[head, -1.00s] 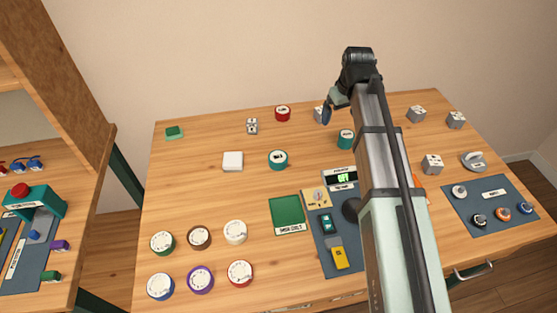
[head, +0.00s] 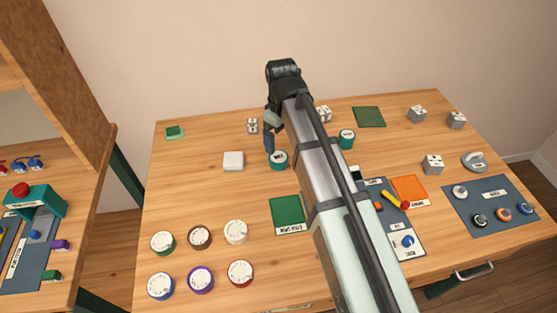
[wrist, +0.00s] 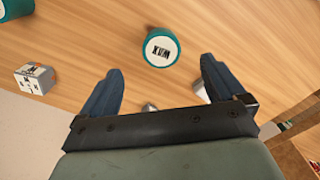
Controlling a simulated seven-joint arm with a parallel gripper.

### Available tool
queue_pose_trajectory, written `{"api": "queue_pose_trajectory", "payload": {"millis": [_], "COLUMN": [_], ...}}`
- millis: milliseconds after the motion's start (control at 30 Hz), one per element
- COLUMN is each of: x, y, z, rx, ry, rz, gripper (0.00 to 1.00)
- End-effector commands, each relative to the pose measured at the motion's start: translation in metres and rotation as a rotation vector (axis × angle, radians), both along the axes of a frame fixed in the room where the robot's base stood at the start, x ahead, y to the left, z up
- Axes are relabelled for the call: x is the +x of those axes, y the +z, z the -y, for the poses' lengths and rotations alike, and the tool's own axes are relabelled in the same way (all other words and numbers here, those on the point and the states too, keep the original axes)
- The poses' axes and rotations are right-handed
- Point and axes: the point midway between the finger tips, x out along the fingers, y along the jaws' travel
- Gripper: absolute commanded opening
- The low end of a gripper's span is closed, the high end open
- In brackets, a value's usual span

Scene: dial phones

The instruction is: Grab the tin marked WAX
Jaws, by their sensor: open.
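The tin marked WAX is a teal tin with a white lid (head: 279,159), upright on the table left of my arm. In the wrist view the WAX lid (wrist: 161,48) shows its lettering upside down, just beyond and between my fingertips. My gripper (wrist: 161,68) is open and empty, with one dark blue finger on each side. In the head view my gripper (head: 269,142) is just behind the tin, and only one finger shows clearly. A second teal tin (head: 347,138) stands to the right; it shows partly in the wrist view (wrist: 15,8), its label unreadable.
Another cube (head: 324,114) is behind my arm. Several round dials (head: 200,237) fill the front left. A green tray (head: 287,211) lies in front.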

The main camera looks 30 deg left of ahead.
Motion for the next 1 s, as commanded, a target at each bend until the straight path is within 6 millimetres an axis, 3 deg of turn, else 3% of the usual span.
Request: {"api": "queue_pose_trajectory", "payload": {"millis": [200, 633, 1000], "x": [0.000, 0.000, -0.001], "y": [-0.030, -0.050, -0.091], "z": [0.000, -0.001, -0.004], "rx": [0.000, 0.001, 0.001], "ry": [-0.001, -0.001, -0.001], "rz": [0.000, 0.000, 0.000], "gripper": [0.97, 0.97, 0.97]}}
